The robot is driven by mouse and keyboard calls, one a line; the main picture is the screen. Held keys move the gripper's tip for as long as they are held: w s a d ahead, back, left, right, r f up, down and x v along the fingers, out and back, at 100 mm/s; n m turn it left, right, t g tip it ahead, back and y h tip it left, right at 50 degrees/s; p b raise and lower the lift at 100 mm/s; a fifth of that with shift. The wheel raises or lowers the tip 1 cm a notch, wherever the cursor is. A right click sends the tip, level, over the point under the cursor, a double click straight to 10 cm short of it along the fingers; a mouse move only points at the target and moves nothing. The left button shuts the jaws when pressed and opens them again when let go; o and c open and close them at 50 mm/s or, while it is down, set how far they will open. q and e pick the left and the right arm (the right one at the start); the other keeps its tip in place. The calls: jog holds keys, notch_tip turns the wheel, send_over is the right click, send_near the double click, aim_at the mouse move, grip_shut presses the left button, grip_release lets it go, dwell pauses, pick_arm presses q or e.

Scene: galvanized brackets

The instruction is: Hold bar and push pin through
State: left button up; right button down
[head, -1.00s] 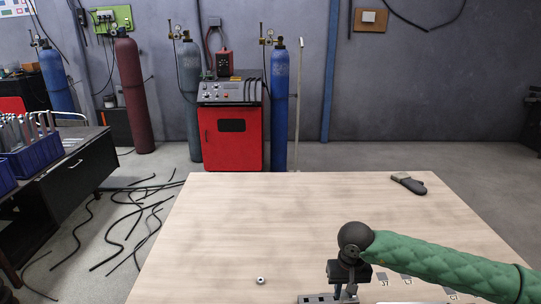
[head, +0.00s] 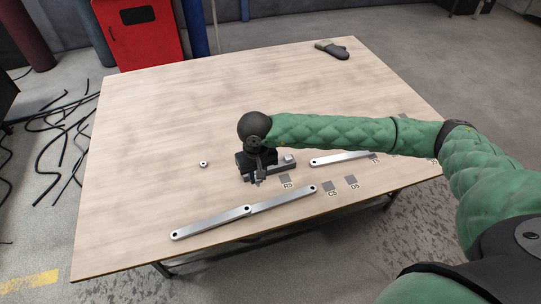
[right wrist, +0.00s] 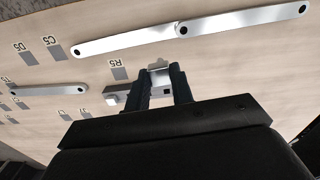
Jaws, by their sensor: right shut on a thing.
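My right gripper (head: 259,178) is low over the middle of the table. In the right wrist view its two fingers (right wrist: 162,72) are shut on a small galvanized bracket (right wrist: 160,84) with a hole; the fingers hide part of it. Two flat silver bars, a left one (head: 210,224) and a right one (head: 282,200), lie in line with ends overlapping at a dark hole. A third bar (head: 338,159) lies to the right. I cannot make out a separate pin. My left gripper is not in view.
A small metal ring (head: 203,164) lies left of the gripper. Grey labelled patches, such as RS (head: 285,179), mark the wooden table (head: 180,120). A dark glove-like item (head: 332,49) lies at the far edge. The table's far left is clear.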

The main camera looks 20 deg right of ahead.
jog(key=shift+s+a+f+m, duration=0.3)
jog(key=shift+a+f+m, duration=0.5)
jog(key=shift+f+m, duration=0.75)
jog(key=shift+s+a+f+m, duration=0.25)
jog(key=shift+a+f+m, duration=0.75)
jog(key=shift+m, duration=0.85)
jog(key=shift+s+a+f+m, duration=0.3)
jog(key=shift+a+f+m, duration=0.35)
jog(key=shift+f+m, duration=0.95)
jog(key=shift+r, duration=0.1)
